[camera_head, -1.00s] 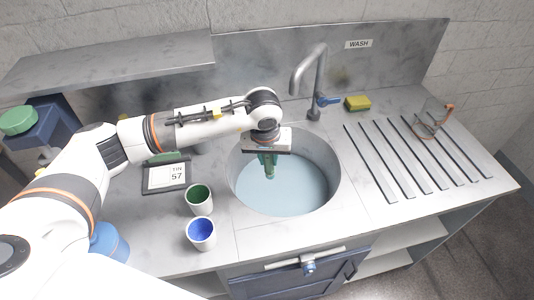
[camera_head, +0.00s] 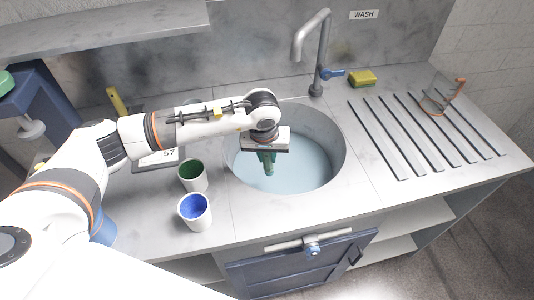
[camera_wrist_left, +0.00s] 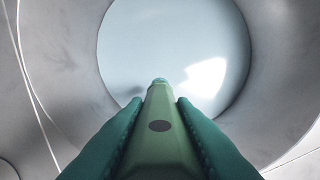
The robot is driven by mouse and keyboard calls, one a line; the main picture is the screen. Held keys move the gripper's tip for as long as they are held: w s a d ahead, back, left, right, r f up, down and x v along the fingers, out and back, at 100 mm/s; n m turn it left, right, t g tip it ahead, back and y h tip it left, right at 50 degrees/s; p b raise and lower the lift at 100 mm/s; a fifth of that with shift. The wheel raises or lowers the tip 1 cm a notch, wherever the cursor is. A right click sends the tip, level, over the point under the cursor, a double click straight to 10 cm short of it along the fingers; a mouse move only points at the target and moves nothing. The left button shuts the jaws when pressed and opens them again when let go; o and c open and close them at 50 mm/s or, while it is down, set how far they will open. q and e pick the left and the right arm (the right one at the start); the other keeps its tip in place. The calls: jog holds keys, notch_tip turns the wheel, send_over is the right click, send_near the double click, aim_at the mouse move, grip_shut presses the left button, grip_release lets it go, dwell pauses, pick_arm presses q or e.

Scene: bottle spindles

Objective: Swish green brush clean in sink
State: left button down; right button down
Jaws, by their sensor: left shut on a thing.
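My left gripper (camera_head: 267,158) reaches over the round sink (camera_head: 333,150) from the left, pointing down. It is shut on the green brush (camera_wrist_left: 160,140), whose handle lies between the two teal fingers in the left wrist view. The brush points down toward the pale blue water (camera_head: 305,170) in the sink. Its lower end looks close to or at the water; I cannot tell how deep it goes. My right gripper is not in view.
A cup with green inside (camera_head: 193,176) and a cup with blue inside (camera_head: 195,212) stand left of the sink. The tap (camera_head: 318,50) stands behind it. A yellow-green sponge (camera_head: 362,78) and a ribbed drainboard (camera_head: 420,135) are at the right.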

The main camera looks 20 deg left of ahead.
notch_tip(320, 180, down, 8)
jog(key=b, duration=0.7)
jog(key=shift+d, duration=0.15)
